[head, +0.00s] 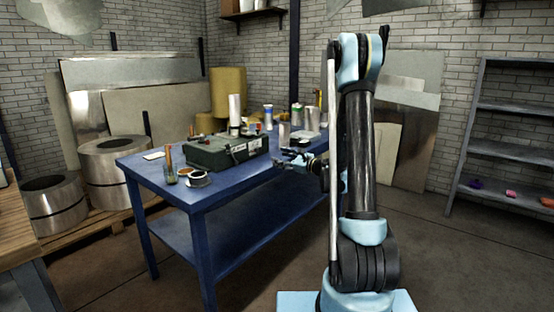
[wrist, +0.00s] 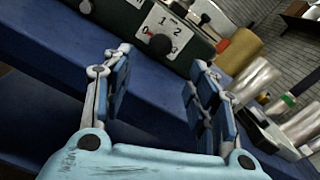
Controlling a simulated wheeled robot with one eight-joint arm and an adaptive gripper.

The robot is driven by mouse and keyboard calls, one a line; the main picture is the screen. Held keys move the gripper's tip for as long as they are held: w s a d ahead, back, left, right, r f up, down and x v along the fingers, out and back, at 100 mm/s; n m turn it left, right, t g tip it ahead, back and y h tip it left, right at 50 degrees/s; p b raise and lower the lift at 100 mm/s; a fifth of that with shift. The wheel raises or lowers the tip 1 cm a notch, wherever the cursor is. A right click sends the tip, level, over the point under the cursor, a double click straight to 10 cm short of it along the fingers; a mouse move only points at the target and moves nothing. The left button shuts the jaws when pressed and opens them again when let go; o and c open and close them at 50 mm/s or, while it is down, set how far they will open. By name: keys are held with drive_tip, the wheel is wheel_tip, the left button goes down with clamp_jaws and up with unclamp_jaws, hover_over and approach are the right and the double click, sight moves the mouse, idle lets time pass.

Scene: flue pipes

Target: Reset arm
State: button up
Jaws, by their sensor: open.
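My gripper (head: 291,160) is at the front edge of the blue table (head: 182,193), just right of the green box in the head view. In the wrist view my gripper (wrist: 160,88) has its two fingers wide apart with nothing between them. The green box (head: 226,151) stands on the table. In the wrist view the box (wrist: 197,49) shows a white panel with numbers and a dark knob (wrist: 161,45), beyond the fingers. My arm stands upright at the right of the table in the head view and hides part of the table's right end.
A jar with a brush (head: 170,176) and a small dish (head: 198,180) stand at the table's near left. Several cylinders and cans (head: 268,115) stand at the back right. Metal rolls (head: 110,170) are at left, a grey shelf (head: 508,150) at right. Floor between table and shelf looks clear.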

drive_tip(key=shift+s, duration=0.1)
idle(0.3)
drive_tip(key=s+d+n+g+h, duration=0.3)
drive_tip(key=s+n+g+h, duration=0.25)
drive_tip(key=s+n, duration=1.1)
drive_tip(key=s+d+f+n+g+h, duration=0.1)
drive_tip(key=s+d+f+h, duration=0.1)
drive_tip(key=s+d, duration=0.3)
drive_tip(key=s+d+f+n+g+h, duration=0.1)
drive_tip(key=s+d, duration=0.4)
drive_tip(key=s, duration=0.8)
drive_tip(key=s+d+f+n+g+h, duration=0.1)
drive_tip(key=s+d+f+n+h, duration=0.2)
drive_tip(key=s, duration=0.7)
wheel_tip(320, 180, down, 2)
drive_tip(key=d+h, duration=0.2)
drive_tip(key=shift+h, duration=0.35)
drive_tip(key=shift+s+d, duration=0.1)
